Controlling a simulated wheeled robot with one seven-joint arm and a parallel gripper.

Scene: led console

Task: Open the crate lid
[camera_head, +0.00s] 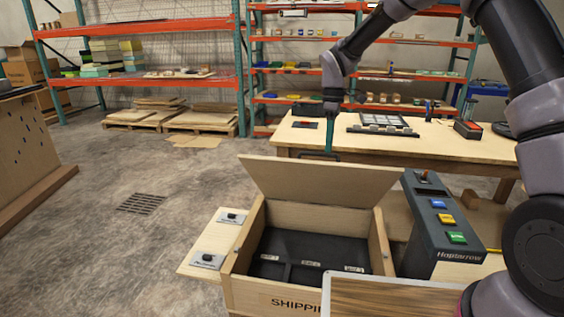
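The wooden crate (270,299), marked "SHIPPI…", stands in front of me with its dark, divided inside showing. Its wooden lid (320,182) is raised at the back edge and leans away from me. A dark green bar, perhaps a handle, shows just above the lid's top edge. My gripper (330,148) points down at this bar, behind or at the top edge of the lid. Its fingertips are small and partly hidden, so I cannot tell whether they hold the bar.
A grey console (424,225) with blue, yellow and green buttons stands right of the crate. A side shelf (196,262) with two small dark-topped units is on the left. A workbench (450,146) stands behind, with shelving (140,28) beyond. The floor at left is mostly clear.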

